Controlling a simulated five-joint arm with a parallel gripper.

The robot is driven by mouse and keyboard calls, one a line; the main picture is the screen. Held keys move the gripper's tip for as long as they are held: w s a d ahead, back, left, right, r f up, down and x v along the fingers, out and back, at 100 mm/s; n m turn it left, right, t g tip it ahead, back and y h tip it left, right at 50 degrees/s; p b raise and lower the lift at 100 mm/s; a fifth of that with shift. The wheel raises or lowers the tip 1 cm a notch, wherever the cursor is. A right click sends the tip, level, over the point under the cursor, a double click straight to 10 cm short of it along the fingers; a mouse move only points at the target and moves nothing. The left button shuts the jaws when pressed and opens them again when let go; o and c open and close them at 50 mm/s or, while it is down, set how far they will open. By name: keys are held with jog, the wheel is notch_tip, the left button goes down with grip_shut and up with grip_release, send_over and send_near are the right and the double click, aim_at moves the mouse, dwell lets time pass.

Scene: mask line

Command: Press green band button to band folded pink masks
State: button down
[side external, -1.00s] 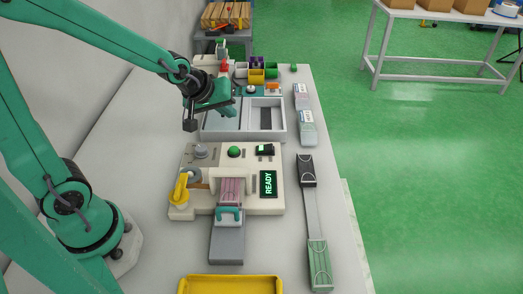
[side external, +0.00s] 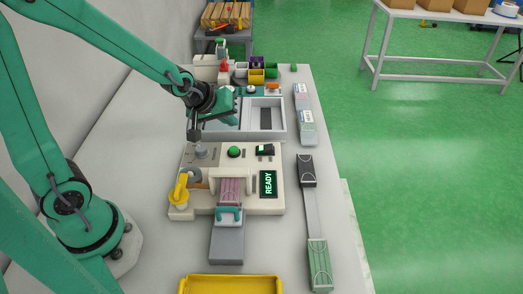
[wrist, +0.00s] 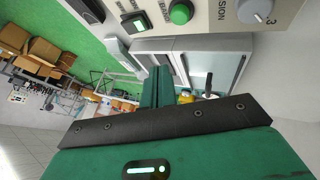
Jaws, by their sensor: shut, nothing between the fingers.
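The green button (side external: 234,152) stands on the cream banding machine (side external: 275,208), between a grey dial (side external: 201,152) and a switch. It also shows at the top of the wrist view (wrist: 181,12). The folded pink masks (side external: 230,190) lie in the machine's middle channel, with a teal clamp (side external: 228,215) at their near end. The display (side external: 268,184) reads READY. My gripper (side external: 195,134) is shut and empty, above the dial's far side and left of the green button, apart from it. Its closed green fingers (wrist: 156,86) show in the wrist view.
A grey two-compartment tray (side external: 285,120) lies behind the machine. A yellow lever (side external: 180,190) stands at its left. A strip with green masks (side external: 319,255) lies at the right, and a yellow bin (side external: 230,280) at the front. Small coloured bins stand at the back.

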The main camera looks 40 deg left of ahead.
aim_at(232, 150)
jog(key=shift+f, duration=3.1)
jog(key=shift+f, duration=0.15)
jog(key=shift+d+f, duration=0.1)
jog(key=shift+f, duration=0.15)
jog(key=shift+f, duration=0.5)
dwell(0.9)
jog(key=shift+r, duration=0.9)
jog(key=shift+r, duration=0.1)
jog(key=shift+r, duration=2.4)
